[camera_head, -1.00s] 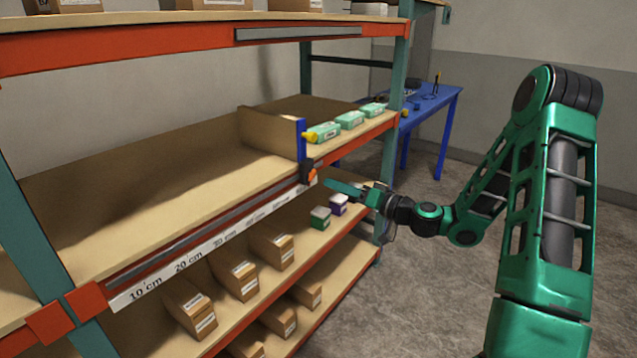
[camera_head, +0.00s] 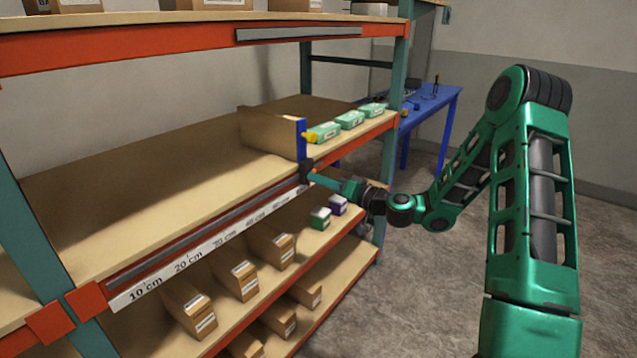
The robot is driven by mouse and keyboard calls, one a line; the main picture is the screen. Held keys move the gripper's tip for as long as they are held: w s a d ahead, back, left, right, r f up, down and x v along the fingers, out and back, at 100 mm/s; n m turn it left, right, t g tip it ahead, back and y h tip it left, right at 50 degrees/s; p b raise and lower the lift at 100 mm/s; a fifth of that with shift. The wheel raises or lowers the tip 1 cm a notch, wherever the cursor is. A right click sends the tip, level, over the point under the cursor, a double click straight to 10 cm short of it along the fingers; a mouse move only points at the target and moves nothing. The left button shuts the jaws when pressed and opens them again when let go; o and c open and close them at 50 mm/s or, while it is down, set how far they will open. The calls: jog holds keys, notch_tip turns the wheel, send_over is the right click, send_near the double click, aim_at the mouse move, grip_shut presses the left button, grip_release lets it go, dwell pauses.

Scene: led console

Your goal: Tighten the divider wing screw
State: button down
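The divider (camera_head: 268,132) is a tan upright panel on the middle shelf, with a blue front edge (camera_head: 302,138). A black clamp (camera_head: 306,168) sits below that edge on the shelf's front rail. The orange wing screw on the clamp does not show clearly now; my fingertips cover that spot. My gripper (camera_head: 313,175) reaches in from the right, its green fingers at the clamp's right side. I cannot tell whether they touch or close on the screw. A yellow knob-like piece (camera_head: 310,137) shows beside the blue edge.
Green-and-white boxes (camera_head: 349,120) stand right of the divider. A centimetre scale (camera_head: 190,260) runs along the shelf front. Brown cartons (camera_head: 238,281) and small green and purple boxes (camera_head: 338,206) sit on the shelf below. A blue table (camera_head: 432,100) stands behind. The middle shelf left of the divider is bare.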

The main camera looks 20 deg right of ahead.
jog(key=shift+d+m, duration=0.1)
jog(key=shift+m, duration=0.3)
jog(key=m, duration=0.9)
jog(key=shift+m, duration=0.4)
dwell(0.5)
jog(key=c, duration=1.8)
grip_release()
jog(key=shift+s+r, duration=0.1)
jog(key=v, duration=1)
jog(key=shift+s+d, duration=0.2)
